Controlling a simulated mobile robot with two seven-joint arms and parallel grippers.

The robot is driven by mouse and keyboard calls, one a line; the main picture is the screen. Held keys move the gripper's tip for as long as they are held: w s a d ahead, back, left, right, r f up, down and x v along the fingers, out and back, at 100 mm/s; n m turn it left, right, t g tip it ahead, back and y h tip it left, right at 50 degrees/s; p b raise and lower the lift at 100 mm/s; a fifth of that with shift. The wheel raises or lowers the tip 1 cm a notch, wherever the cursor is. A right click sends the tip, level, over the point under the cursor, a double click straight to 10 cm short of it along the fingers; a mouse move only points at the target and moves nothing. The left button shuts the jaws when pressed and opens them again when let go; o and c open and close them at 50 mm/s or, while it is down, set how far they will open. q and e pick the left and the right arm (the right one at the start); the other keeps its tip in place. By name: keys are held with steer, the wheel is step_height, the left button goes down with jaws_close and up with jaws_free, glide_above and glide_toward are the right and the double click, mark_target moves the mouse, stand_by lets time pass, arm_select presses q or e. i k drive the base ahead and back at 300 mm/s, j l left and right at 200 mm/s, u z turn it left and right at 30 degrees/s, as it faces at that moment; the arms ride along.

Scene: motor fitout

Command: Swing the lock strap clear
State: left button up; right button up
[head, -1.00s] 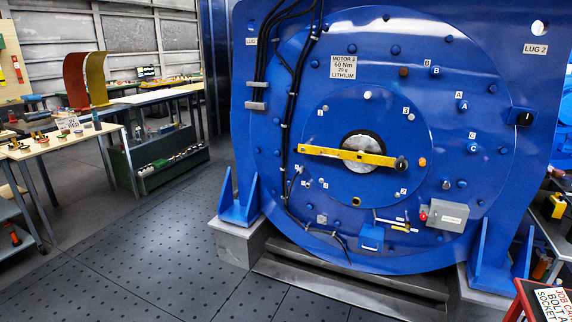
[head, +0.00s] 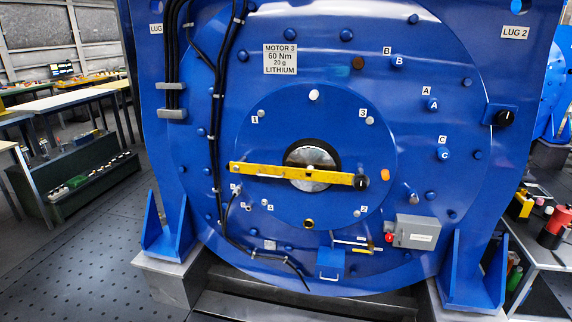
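The yellow lock strap (head: 285,173) lies nearly level across the motor's round hub plate (head: 270,120). It crosses in front of the silver shaft end (head: 312,157). A black knob (head: 361,182) sits at its right end, and its left end lies at the left side of the hub plate. The strap appears flat against the face. Neither of my grippers shows in the head view.
The big blue motor (head: 330,60) fills the middle, with black cables down its left side. A grey box with a red button (head: 416,232) sits low right. Benches (head: 60,100) stand at left, and a table with tools (head: 545,250) at right. The floor at left is clear.

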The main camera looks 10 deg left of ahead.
mark_target(266, 170)
steer(key=i+j, duration=0.15)
steer(key=i, duration=0.4)
steer(key=i+j+z, duration=0.1)
steer(key=i, duration=0.45)
steer(key=i+j, duration=0.15)
steer(key=i, duration=0.4)
steer(key=z, duration=0.05)
